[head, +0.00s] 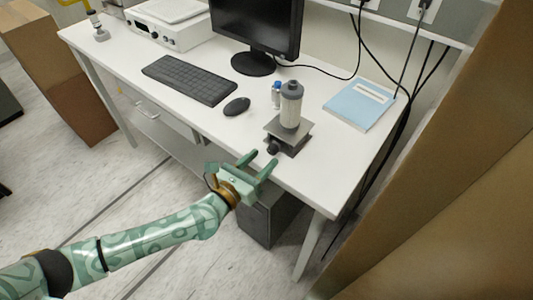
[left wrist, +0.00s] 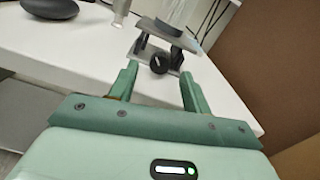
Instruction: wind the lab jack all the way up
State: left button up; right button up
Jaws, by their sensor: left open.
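The lab jack (head: 287,136) stands near the front edge of the white desk, with a grey cylindrical canister (head: 290,105) on its top plate. Its dark round knob (head: 272,147) faces the front edge. In the left wrist view the jack (left wrist: 168,42) shows a gap between its plates, and the knob (left wrist: 159,63) lies ahead, between the fingers in the picture. My left gripper (head: 259,164) is open and empty, just off the desk's front edge, with its fingers pointing at the knob. It also shows in the left wrist view (left wrist: 157,88). My right gripper is not in view.
On the desk (head: 200,112), a small blue-capped vial (head: 276,94) stands behind the jack and a blue binder (head: 359,104) lies to its right. A mouse (head: 237,106), keyboard (head: 190,79) and monitor (head: 255,27) are to the left. Cardboard boxes (head: 440,210) stand close on the right.

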aim_at(270, 151)
pick_arm(q)
jog(key=shift+x, duration=1.5)
jog(key=c, duration=1)
jog(key=m, duration=0.5)
jog(key=shift+s+m+p, duration=0.1)
jog(key=shift+m+p, duration=0.2)
jog(key=shift+m, duration=0.1)
jog(key=o, duration=1)
